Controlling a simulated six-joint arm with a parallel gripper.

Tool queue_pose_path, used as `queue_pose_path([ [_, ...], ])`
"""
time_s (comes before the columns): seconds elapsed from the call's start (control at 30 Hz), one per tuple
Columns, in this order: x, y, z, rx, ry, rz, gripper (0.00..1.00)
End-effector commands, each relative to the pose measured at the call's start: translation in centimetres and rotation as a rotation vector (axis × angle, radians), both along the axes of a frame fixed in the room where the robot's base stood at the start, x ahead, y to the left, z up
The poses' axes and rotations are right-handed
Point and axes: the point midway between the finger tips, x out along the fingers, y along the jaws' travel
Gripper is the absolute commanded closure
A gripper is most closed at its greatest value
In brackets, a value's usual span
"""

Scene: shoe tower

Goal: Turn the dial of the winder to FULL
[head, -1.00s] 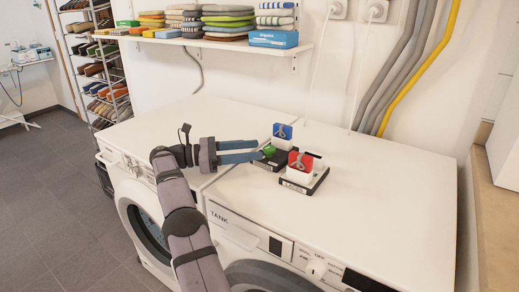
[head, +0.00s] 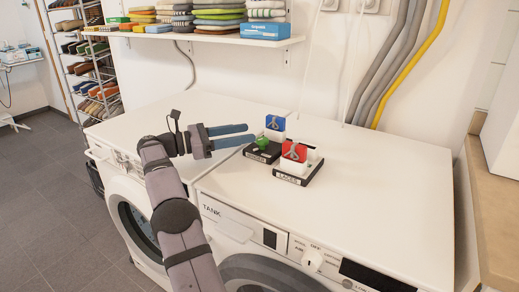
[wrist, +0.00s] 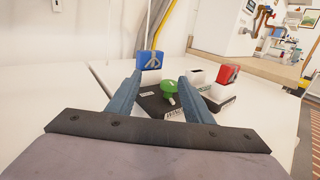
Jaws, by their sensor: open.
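The winder (head: 259,157) is a low black base on the white machine top, with a label on its front edge. Its green dial (head: 263,143) sits on top and also shows in the wrist view (wrist: 168,87), with a small pale mark at its front. I cannot read FULL or any other setting. My gripper (head: 252,133) is open and empty, its blue fingers left of and a little above the dial, apart from it. In the wrist view the dial appears between the fingers, beyond their tips.
A white block with a blue top (head: 275,124) stands behind the dial. To its right a white block with a red top (head: 294,151) stands on a black base labelled LACES (head: 288,179). The machine top (head: 390,185) is clear to the right.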

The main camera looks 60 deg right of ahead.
Motion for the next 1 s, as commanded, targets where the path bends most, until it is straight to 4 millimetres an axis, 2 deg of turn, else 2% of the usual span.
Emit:
queue_pose_path([
  [0.03, -0.2, -0.3, -0.3, -0.004, -0.003, 0.032, 0.53],
  [0.2, -0.6, -0.9, 0.7, -0.008, -0.005, 0.163, 0.53],
  [0.37, -1.6, -0.7, 1.0, -0.011, -0.005, 0.302, 0.53],
  [0.7, -4.3, 2.2, -0.8, -0.003, 0.003, 0.561, 0.53],
  [1.0, -5.4, 3.9, -2.1, 0.007, 0.006, 0.657, 0.53],
])
